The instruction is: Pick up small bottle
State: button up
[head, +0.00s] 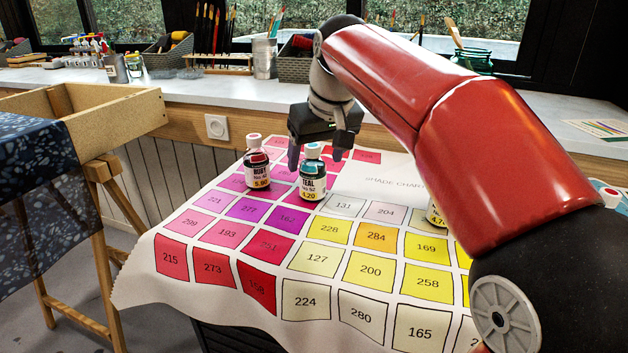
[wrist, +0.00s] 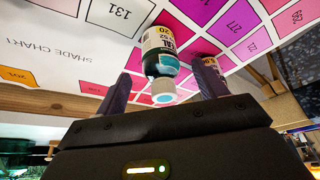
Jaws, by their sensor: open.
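My gripper (head: 316,157) is open just behind the teal bottle in the head view. In the wrist view my gripper (wrist: 162,75) has one finger on each side of the teal bottle, with gaps visible. Part of the red bottle (wrist: 209,62) shows beyond the right finger there. Finger depth is hard to tell.
The shade chart cloth (head: 224,302) covers the table. A wooden trestle (head: 115,115) stands left. A windowsill counter (head: 190,92) with brushes and baskets runs behind.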

aim_at(315, 157)
jog(key=x, duration=0.4)
jog(key=shift+w, duration=0.1)
jog(key=shift+r, duration=0.1)
jog(key=c, duration=1.1)
